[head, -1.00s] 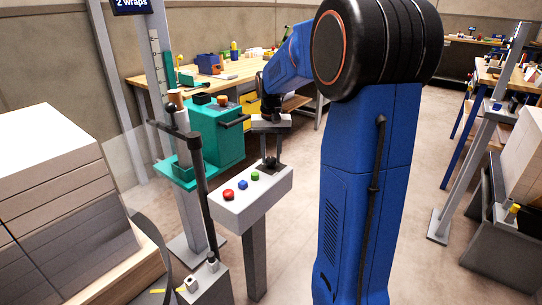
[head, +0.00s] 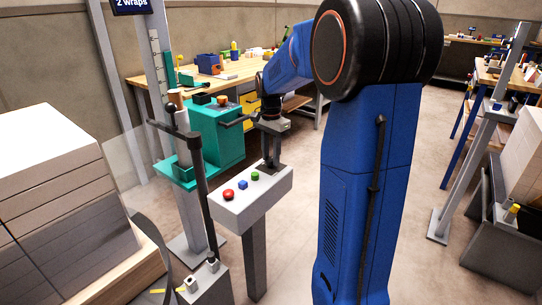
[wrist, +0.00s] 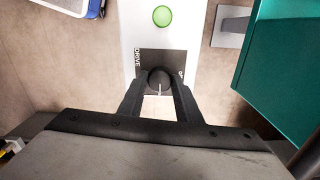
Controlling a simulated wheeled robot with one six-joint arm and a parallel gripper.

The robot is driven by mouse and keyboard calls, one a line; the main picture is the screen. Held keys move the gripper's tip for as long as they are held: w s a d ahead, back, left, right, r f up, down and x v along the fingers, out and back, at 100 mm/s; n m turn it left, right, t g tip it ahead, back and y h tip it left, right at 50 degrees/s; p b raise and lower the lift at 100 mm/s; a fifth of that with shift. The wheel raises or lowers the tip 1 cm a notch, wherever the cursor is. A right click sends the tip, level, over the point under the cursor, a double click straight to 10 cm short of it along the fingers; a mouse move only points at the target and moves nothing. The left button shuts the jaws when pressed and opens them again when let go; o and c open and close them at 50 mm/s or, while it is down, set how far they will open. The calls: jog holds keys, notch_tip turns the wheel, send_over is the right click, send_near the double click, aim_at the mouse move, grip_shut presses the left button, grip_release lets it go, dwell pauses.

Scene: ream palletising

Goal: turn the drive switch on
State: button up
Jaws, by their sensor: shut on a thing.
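The drive switch is a round black knob (wrist: 159,77) with a pale pointer line, on a dark plate marked DRIVE (wrist: 145,62). My gripper (wrist: 160,88) has one finger on each side of the knob and is shut on it. In the wrist view the pointer line runs toward the bottom of the picture. In the head view my gripper (head: 271,155) reaches down to the far end of the white control box (head: 236,209); the knob is hard to make out there between the fingers.
A green button (head: 255,175), a blue button (head: 242,184) and a red button (head: 228,195) line the box top. A teal machine (head: 216,140) stands close at its left in the head view. A dark post (head: 202,195) stands nearer me.

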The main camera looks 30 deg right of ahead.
aim_at(271, 159)
jog(key=shift+o, duration=0.2)
jog(key=shift+m, duration=0.4)
jog(key=shift+c, duration=0.2)
jog(key=o, duration=1.1)
notch_tip(271, 159, up, 17)
jog(key=shift+r, duration=0.2)
